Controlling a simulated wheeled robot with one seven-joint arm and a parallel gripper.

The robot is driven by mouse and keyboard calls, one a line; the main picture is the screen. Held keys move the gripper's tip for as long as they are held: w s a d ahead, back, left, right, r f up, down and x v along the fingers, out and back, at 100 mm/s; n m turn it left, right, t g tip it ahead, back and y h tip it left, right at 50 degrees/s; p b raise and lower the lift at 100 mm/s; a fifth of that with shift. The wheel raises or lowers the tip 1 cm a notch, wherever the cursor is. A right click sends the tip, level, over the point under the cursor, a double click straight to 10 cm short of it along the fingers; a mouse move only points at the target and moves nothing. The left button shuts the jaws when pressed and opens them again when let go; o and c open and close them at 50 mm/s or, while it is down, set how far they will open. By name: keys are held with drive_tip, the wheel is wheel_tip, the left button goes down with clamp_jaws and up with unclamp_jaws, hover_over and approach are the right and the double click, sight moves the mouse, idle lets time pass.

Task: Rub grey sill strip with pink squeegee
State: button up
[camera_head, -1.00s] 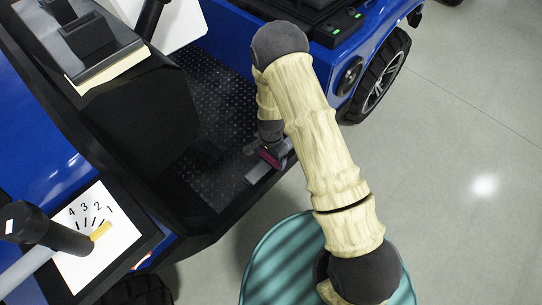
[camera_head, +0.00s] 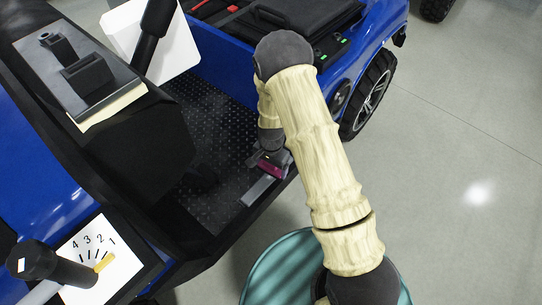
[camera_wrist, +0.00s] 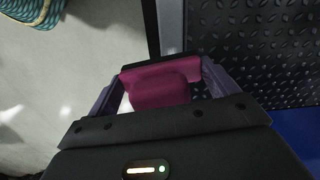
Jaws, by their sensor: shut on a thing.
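The pink squeegee (camera_head: 271,169) is in my gripper (camera_head: 270,160), low over the sill of the blue vehicle's footwell. In the wrist view, the fingers of my gripper (camera_wrist: 158,88) are shut on the squeegee's magenta body (camera_wrist: 158,90); a dark edge shows at its far side. The grey sill strip (camera_head: 258,190) lies along the black sill, and its lower left part shows just beside the squeegee. The rest of the strip is hidden by the squeegee and my arm. I cannot tell whether the squeegee touches it.
The black ridged floor mat (camera_head: 222,120) lies left of the sill. A black seat block (camera_head: 150,140) and a lever panel with numbers (camera_head: 95,255) stand further left. A wheel (camera_head: 370,95) is at the upper right. Open grey floor (camera_head: 460,200) is to the right.

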drive_tip(key=w+d+r+n, duration=0.2)
drive_tip(key=d+r+n, duration=0.5)
drive_tip(key=d+r, duration=0.4)
drive_tip(key=shift+w+d, duration=0.25)
drive_tip(key=shift+d, duration=0.55)
